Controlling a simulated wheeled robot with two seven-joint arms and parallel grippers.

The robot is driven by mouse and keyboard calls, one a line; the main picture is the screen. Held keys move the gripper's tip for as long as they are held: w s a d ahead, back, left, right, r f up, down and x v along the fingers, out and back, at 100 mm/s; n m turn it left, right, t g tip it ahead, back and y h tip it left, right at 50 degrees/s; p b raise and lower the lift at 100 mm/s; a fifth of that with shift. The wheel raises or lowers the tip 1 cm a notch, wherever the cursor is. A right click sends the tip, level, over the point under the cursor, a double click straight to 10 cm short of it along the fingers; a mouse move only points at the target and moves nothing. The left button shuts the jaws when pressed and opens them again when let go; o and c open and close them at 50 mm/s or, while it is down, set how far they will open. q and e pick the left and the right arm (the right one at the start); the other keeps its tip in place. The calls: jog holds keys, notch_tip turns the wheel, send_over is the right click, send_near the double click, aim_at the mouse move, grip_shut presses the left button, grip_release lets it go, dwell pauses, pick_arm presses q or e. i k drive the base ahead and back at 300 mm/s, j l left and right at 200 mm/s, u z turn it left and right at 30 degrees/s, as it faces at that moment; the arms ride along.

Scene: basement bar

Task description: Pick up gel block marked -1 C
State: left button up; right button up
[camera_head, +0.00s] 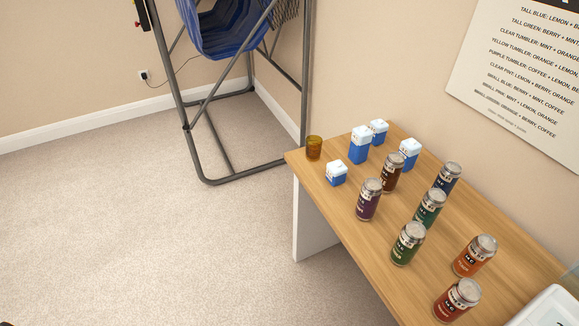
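Several blue blocks with white tops, which look like the gel blocks, stand at the far end of the wooden table. A tall one (359,147) stands in the middle of the group. A low one (336,175) is nearest the table's left edge. Another (379,132) stands at the back by the wall, and one more (408,155) is to the right, partly behind a brown can. Their markings are too small to read, so I cannot tell which is -1 C.
Several cans, such as a purple one (369,200) and a green one (408,243), stand on the wooden table (345,216). An amber cup (314,147) is at its far left corner. A white device (550,307) is at lower right. A metal frame (214,148) stands behind; carpet at left is clear.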

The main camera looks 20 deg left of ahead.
aim_at(337, 171)
jog(key=u, duration=0.25)
jog(key=i+j+z, duration=0.3)
jog(key=j+z, duration=0.15)
jog(key=j, duration=0.15)
jog(key=i+j+z, duration=0.2)
jog(key=j+z, duration=0.25)
jog(key=j, duration=0.25)
jog(key=i+j+z, duration=0.1)
jog(key=j+z, duration=0.35)
jog(key=j, duration=0.3)
jog(key=j+z, duration=0.45)
jog(key=j, duration=0.35)
